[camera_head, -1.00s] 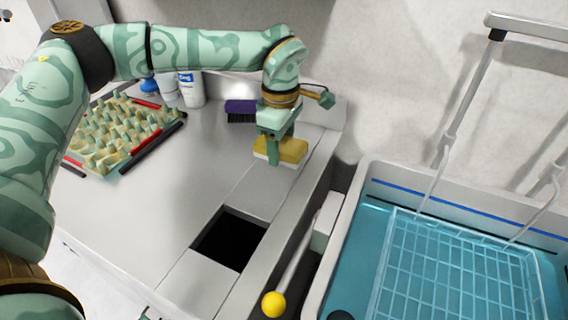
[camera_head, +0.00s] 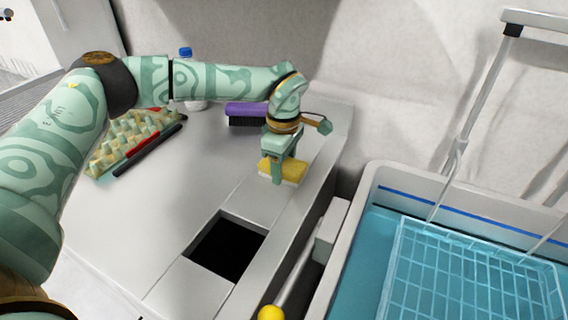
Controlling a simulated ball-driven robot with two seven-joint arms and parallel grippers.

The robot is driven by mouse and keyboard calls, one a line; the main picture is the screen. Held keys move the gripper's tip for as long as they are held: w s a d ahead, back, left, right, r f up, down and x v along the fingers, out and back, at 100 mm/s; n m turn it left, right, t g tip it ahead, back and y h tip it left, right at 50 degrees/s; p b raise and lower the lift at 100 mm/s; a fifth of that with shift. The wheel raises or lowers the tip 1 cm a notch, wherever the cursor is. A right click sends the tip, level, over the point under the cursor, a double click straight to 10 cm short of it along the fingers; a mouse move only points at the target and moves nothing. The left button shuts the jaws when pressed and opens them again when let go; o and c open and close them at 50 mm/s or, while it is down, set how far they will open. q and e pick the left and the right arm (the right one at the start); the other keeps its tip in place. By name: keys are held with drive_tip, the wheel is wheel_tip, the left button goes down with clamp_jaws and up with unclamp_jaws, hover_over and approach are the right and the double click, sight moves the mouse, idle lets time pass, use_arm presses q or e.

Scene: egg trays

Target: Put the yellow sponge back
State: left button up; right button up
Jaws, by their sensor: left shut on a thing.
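The yellow sponge (camera_head: 294,170) has a paler underside and is at the back right of the grey counter, in front of the purple brush. My left gripper (camera_head: 279,170) points down with its fingers at the sponge and is shut on it. A finger covers part of the sponge's front side. I cannot tell whether the sponge touches the counter or hangs just above it. My right gripper does not show.
A purple brush (camera_head: 246,109) lies behind the sponge. A square dark opening (camera_head: 228,248) is in the counter in front. An egg tray (camera_head: 108,152) with red and black bars lies left, near a blue-capped bottle (camera_head: 186,52). A water basin with a wire basket (camera_head: 400,262) stands right.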

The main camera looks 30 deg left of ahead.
sight(284, 164)
use_arm(q)
drive_tip(key=o, duration=1)
drive_tip(key=shift+c, duration=0.2)
wheel_tip(284, 164, up, 12)
drive_tip(key=p, duration=0.4)
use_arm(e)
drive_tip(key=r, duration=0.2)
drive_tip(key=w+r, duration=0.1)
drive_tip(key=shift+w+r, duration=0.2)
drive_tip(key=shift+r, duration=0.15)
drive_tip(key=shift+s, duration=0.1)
